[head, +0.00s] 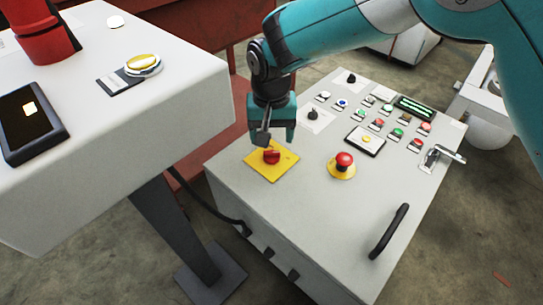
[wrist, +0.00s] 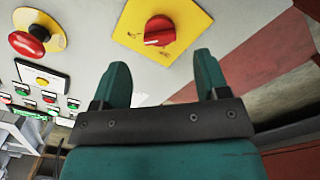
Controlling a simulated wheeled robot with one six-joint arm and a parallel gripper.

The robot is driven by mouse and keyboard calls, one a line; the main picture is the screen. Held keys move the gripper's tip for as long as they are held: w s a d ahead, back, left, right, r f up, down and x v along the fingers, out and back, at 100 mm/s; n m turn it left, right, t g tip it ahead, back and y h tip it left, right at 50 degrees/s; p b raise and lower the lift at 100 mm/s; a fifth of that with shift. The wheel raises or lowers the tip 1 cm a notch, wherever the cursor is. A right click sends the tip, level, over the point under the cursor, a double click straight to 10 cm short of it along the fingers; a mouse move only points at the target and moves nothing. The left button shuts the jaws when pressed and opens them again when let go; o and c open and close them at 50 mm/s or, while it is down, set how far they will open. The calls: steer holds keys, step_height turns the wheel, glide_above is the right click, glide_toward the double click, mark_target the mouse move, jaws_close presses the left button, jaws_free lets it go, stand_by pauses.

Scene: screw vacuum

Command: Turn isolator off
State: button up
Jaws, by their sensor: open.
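The isolator is a red rotary knob (head: 271,156) on a yellow square plate (head: 284,168), on the sloped top of a grey control box. In the wrist view the red knob (wrist: 159,30) sits on its yellow plate (wrist: 195,22) at the top centre, beyond my fingertips. My gripper (head: 275,139) points down just above the knob in the head view. In the wrist view my gripper (wrist: 162,70) is open, its two teal fingers apart with nothing between them. The knob lies roughly in line with the gap, and I see no contact.
A red emergency stop (head: 344,160) on a yellow base stands right of the isolator. Several coloured buttons, a metal latch (head: 440,156) and a black handle (head: 389,230) are farther right. A second grey console (head: 190,100) stands close on the left.

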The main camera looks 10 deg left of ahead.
mark_target(271, 152)
step_height(271, 152, down, 6)
steer(key=shift+f+b, duration=0.1)
steer(key=shift+b, duration=0.75)
steer(key=c, duration=0.9)
